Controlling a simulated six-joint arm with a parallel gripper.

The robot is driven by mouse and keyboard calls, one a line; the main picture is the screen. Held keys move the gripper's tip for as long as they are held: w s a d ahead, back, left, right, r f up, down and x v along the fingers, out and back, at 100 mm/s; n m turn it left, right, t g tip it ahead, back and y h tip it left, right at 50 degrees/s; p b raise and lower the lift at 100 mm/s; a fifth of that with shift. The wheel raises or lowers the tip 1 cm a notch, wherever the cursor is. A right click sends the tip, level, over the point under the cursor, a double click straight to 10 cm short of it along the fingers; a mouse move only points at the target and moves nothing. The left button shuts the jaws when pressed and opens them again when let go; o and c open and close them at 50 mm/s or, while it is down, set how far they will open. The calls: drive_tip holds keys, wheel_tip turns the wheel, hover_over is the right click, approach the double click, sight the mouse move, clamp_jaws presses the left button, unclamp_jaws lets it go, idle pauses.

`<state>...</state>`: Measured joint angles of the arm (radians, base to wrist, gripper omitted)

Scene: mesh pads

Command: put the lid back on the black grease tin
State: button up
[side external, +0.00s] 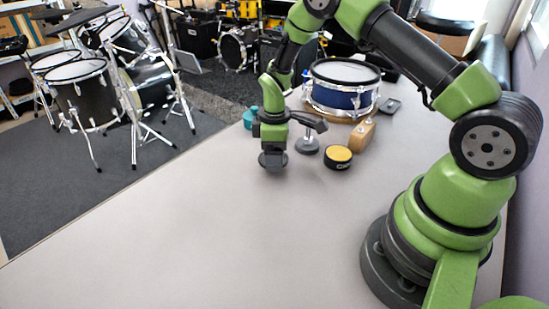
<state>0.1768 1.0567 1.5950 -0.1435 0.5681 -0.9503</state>
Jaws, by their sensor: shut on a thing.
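The black grease tin (338,164) stands upright on the table with its yellow top face showing and no lid on it. My gripper (273,149) points down to the left of the tin, apart from it. It is shut on a dark round disc, which looks like the lid (272,161). The lid is low over the table; I cannot tell whether it touches the surface. The fingertips are small and dark here, so the exact grip on the lid is hard to see.
Behind the tin stand a grey round-based stand (308,147), a wooden block (363,133) and a blue snare drum (341,99). A teal object (249,118) is behind my gripper. A small dark tray (390,106) lies farther right. The table's front is clear.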

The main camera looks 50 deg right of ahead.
wheel_tip(320, 180, up, 13)
drive_tip(key=m, duration=0.6)
hover_over(340, 153)
drive_tip(key=shift+f, duration=5.85)
drive_tip(key=shift+f, duration=0.15)
drive_tip(key=o, duration=0.9)
